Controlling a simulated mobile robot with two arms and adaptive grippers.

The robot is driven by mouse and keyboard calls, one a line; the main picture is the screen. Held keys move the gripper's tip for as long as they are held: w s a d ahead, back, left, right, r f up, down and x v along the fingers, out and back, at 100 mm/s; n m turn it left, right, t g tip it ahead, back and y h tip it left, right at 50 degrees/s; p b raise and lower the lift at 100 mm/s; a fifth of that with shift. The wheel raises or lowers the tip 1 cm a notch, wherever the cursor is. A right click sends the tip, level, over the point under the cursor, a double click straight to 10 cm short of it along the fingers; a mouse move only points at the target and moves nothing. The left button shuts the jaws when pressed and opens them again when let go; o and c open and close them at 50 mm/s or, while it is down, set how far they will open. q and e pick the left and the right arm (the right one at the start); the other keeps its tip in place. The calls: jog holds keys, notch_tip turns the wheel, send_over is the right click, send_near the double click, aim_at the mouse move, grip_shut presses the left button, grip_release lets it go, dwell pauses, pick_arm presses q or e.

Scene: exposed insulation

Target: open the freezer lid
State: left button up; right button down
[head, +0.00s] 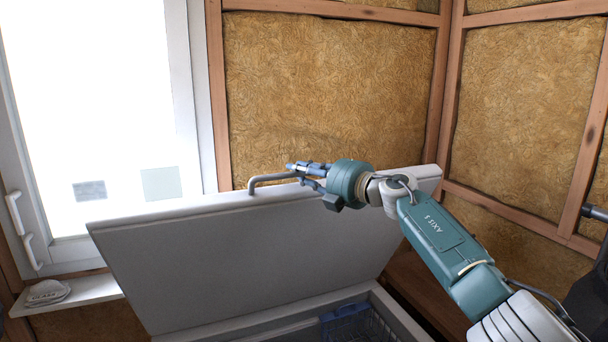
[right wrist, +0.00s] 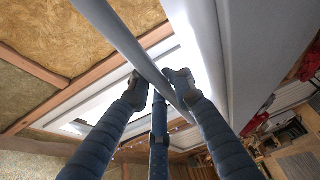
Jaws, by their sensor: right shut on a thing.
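The freezer lid (head: 235,260) is a pale grey panel, raised and tilted steeply up from the chest in the head view. Its bent grey handle (head: 262,181) sticks out at the upper edge. My right gripper (head: 303,173) is at that handle, its arm reaching in from the right. In the right wrist view, the handle bar (right wrist: 130,48) runs diagonally between the fingers of my right gripper (right wrist: 158,90), which are shut on it. The chest's rim (head: 395,312) and part of its open inside show below the lid. My left gripper is not in view.
A blue basket (head: 345,318) sits inside the freezer. A bright window (head: 90,110) and a sill (head: 80,290) with a pale object (head: 47,292) are at the left. Insulated walls (head: 330,85) with wooden studs stand close behind the lid.

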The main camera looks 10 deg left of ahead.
jog(key=shift+w+r, duration=0.1)
jog(key=shift+r, duration=0.25)
jog(key=shift+w+a, duration=0.25)
jog(key=shift+w, duration=0.1)
jog(key=c, duration=1.8)
grip_release()
jog(key=shift+d+f, duration=0.15)
jog(key=shift+s+d, duration=0.3)
jog(key=shift+d, duration=0.35)
jog(key=v, duration=1)
jog(key=shift+s, duration=0.35)
